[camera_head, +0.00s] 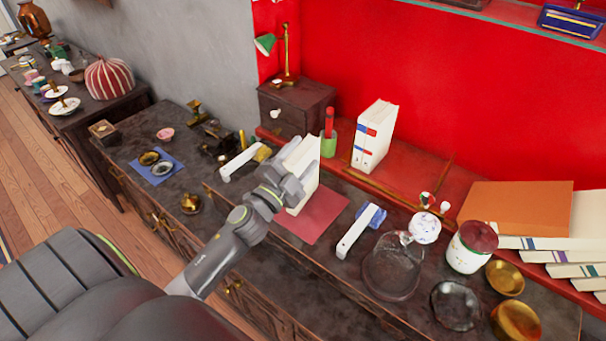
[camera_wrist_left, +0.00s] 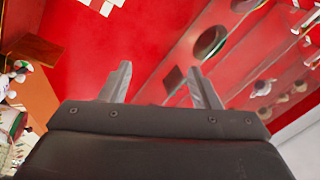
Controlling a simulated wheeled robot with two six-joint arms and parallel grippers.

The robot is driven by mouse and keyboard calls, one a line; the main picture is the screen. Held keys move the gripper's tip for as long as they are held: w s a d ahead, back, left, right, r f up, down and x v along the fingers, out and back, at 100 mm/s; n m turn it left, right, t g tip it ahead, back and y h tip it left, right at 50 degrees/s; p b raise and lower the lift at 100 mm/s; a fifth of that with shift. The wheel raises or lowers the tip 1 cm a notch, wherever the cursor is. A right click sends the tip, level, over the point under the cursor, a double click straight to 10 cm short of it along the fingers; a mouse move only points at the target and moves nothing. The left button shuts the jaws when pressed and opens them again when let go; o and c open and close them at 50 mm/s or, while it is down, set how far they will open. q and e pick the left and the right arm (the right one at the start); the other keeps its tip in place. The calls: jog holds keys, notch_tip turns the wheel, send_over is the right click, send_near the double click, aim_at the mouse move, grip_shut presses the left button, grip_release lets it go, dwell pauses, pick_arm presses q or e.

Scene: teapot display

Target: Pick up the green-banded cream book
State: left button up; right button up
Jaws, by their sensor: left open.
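A cream book (camera_head: 304,158) stands upright on the dark cabinet by a red mat (camera_head: 318,214). My left arm covers part of it, and I cannot make out a green band on it. My left gripper (camera_head: 290,190) is in front of the book's lower part in the head view; whether they touch is unclear. In the left wrist view the two fingers (camera_wrist_left: 160,78) are apart with nothing between them, facing a red surface. The book cannot be made out there. A stack of cream books with coloured bands (camera_head: 555,256) lies at the far right. My right gripper is not in view.
Two cream books with blue and red labels (camera_head: 372,140) stand behind. A green cup (camera_head: 328,146), a glass dome (camera_head: 392,268), a white jar (camera_head: 470,247) and brass bowls (camera_head: 505,278) crowd the cabinet. A white bar (camera_head: 355,232) lies right of the mat.

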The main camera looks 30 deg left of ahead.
pick_arm(q)
jog(key=w+d+r+m+g+h, duration=0.1)
jog(key=d+r+m+g+h, duration=0.3)
jog(key=d+r+m+h, duration=0.75)
jog(key=m+g+y, duration=1.2)
send_near(302, 150)
jog(key=b+x, duration=0.2)
jog(key=b, duration=0.2)
jog(key=b+x, duration=0.2)
jog(key=b, duration=0.2)
jog(key=b+x, duration=0.2)
jog(key=b, duration=0.2)
jog(key=shift+a+f, duration=0.15)
jog(key=shift+a, duration=0.15)
jog(key=x, duration=0.2)
jog(key=p+x, duration=0.1)
jog(key=x, duration=0.1)
jog(key=shift+w+d, duration=0.1)
jog(key=shift+d, duration=0.15)
jog(key=shift+w+f, duration=0.15)
jog(key=shift+f, duration=0.3)
